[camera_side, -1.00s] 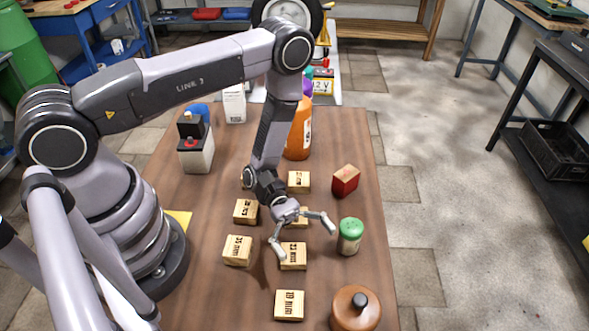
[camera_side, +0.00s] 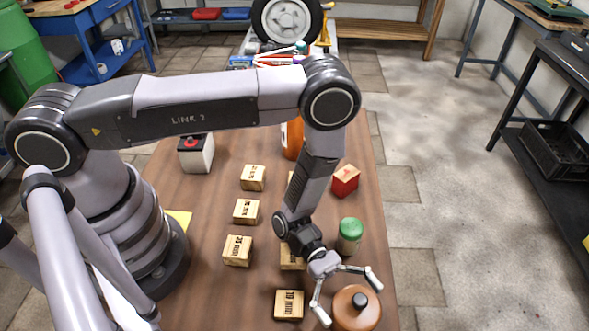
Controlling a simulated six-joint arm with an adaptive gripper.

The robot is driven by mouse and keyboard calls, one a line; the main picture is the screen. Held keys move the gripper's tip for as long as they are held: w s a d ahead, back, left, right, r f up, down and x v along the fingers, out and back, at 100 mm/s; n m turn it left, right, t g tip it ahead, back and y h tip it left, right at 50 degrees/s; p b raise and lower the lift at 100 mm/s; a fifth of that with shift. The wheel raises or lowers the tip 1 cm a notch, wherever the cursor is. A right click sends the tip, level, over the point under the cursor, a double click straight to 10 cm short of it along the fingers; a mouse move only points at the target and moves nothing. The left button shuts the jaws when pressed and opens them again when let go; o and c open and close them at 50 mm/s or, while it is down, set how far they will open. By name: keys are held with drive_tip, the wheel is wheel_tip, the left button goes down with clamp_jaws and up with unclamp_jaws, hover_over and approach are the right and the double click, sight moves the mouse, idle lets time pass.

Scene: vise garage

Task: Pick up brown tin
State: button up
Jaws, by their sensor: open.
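The gripper looks empty and over the near side of the table by the tin. I cannot tell its exact height or whether it touches the tin.
A green-capped jar (camera_side: 349,236) stands just behind the gripper. Several wooden blocks (camera_side: 288,304) lie to the left. A red block (camera_side: 345,181) and an orange bottle (camera_side: 292,138) are farther back. The wooden table's (camera_side: 205,290) right edge is close to the tin.

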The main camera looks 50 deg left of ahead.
drive_tip(key=shift+d, duration=0.35)
drive_tip(key=c, duration=1.1)
